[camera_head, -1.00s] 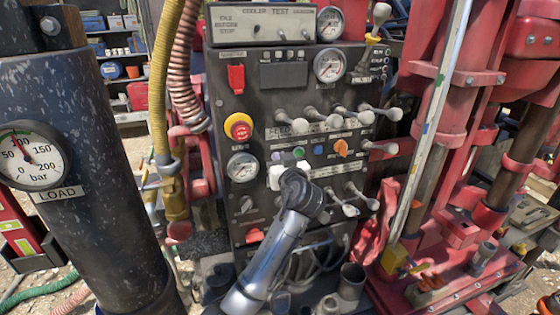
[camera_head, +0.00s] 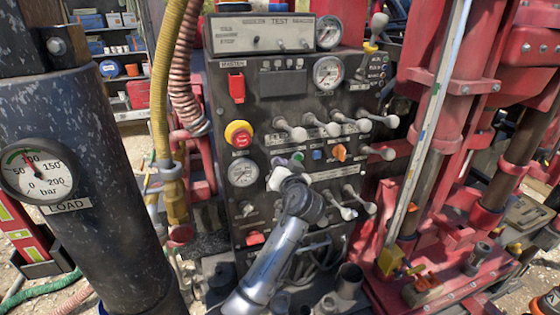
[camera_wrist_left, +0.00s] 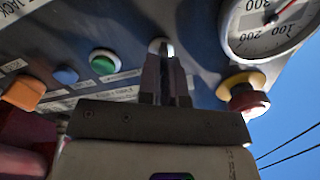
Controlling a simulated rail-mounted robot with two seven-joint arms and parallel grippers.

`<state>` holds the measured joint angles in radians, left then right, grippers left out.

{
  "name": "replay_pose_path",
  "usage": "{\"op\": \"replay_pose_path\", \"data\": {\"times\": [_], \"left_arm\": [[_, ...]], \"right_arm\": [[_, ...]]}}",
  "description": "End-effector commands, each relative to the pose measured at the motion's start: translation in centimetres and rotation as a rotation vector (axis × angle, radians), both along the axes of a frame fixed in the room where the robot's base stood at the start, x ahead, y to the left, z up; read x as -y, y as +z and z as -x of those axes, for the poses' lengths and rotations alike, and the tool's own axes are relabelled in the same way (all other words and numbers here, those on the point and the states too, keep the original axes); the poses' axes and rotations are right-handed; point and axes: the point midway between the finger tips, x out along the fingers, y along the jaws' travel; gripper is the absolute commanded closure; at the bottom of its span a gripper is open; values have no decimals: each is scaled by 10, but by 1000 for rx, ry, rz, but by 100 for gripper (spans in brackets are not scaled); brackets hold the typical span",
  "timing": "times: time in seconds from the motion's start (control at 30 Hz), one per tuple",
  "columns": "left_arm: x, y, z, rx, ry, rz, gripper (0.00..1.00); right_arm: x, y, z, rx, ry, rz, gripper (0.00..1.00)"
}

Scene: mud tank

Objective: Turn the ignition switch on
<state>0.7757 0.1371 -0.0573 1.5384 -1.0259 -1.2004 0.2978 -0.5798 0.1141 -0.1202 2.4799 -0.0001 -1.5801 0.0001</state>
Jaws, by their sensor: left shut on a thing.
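The ignition switch (camera_wrist_left: 161,45) is a small round silver fitting on the dark control panel, left of the green button in the head view. In the left wrist view, which is upside down, it shows at the tips of my left gripper (camera_wrist_left: 166,65). The fingers are close together and shut on its key part, which they mostly hide. In the head view my left gripper (camera_head: 277,178) reaches up from below to the panel, tilted, and largely covers the switch. My right gripper is not in view.
The green button (camera_wrist_left: 103,62), blue button (camera_wrist_left: 66,75) and orange knob (camera_head: 339,152) sit along the same row. A red and yellow stop button (camera_head: 239,134) and a gauge (camera_head: 242,172) are close by. Several levers (camera_head: 345,212) stick out right of my wrist.

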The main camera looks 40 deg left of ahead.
Motion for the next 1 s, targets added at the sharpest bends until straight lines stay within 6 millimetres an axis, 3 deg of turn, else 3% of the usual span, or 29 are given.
{"op": "replay_pose_path", "data": {"times": [0.5, 1.0], "left_arm": [[1, 0, -2, -356, 1, -231, 100], [1, -3, -2, -491, 0, -320, 100]], "right_arm": [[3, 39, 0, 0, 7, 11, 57], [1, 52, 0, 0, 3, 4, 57]]}}
